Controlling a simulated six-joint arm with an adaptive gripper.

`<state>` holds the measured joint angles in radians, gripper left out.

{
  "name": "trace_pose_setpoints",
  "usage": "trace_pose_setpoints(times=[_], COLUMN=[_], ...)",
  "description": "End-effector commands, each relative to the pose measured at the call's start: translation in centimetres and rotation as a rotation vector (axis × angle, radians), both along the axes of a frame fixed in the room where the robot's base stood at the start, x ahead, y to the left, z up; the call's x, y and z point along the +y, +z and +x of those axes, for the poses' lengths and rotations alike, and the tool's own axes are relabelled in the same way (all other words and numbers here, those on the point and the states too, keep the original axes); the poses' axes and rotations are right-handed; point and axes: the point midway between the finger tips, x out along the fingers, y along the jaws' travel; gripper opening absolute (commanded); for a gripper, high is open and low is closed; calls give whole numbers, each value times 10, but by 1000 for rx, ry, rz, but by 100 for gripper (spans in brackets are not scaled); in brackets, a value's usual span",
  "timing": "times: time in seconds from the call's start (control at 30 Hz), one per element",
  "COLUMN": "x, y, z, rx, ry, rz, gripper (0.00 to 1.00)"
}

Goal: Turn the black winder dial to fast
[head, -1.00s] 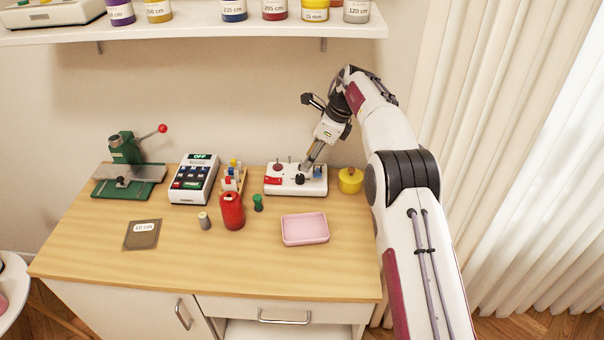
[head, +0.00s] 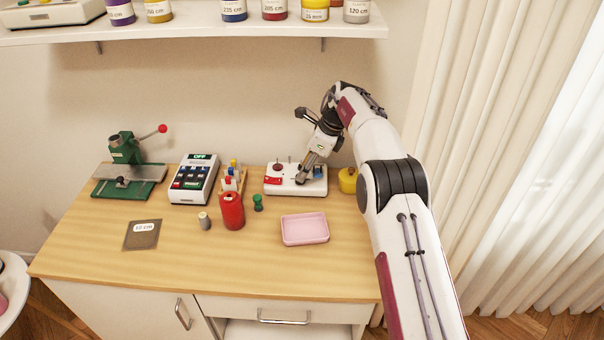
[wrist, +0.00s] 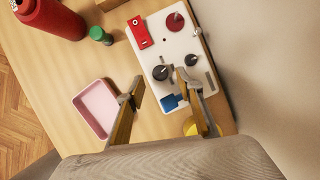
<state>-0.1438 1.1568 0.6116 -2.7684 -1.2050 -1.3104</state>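The white winder box (head: 283,190) stands at the back right of the table. In the wrist view its panel carries a larger black dial (wrist: 160,73) with a pale mark, and a smaller black knob (wrist: 191,60) beside it. I cannot read any speed marking. My gripper (head: 302,179) is over the right part of the box and hides the dial area in the head view. In the wrist view my gripper (wrist: 160,82) is open, its two fingers apart. The larger dial shows between the fingertips; I cannot tell whether they touch it.
The box also has a red round knob (wrist: 175,22), a red switch (wrist: 139,32) and a blue part (wrist: 171,102). A yellow pot (head: 347,181) stands right of it. A pink tray (head: 305,229) and a red bottle (head: 232,211) are in front.

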Motion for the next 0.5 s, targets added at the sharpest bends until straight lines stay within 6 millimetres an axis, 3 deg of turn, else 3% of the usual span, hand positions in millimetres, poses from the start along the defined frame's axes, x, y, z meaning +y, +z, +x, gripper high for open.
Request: trace_pose_setpoints(times=[0.2, 0.5], x=[8, 11], y=[-21, -28], z=[3, 4], rx=[0, -1], ry=[0, 0], rz=[0, 1], gripper=[36, 36])
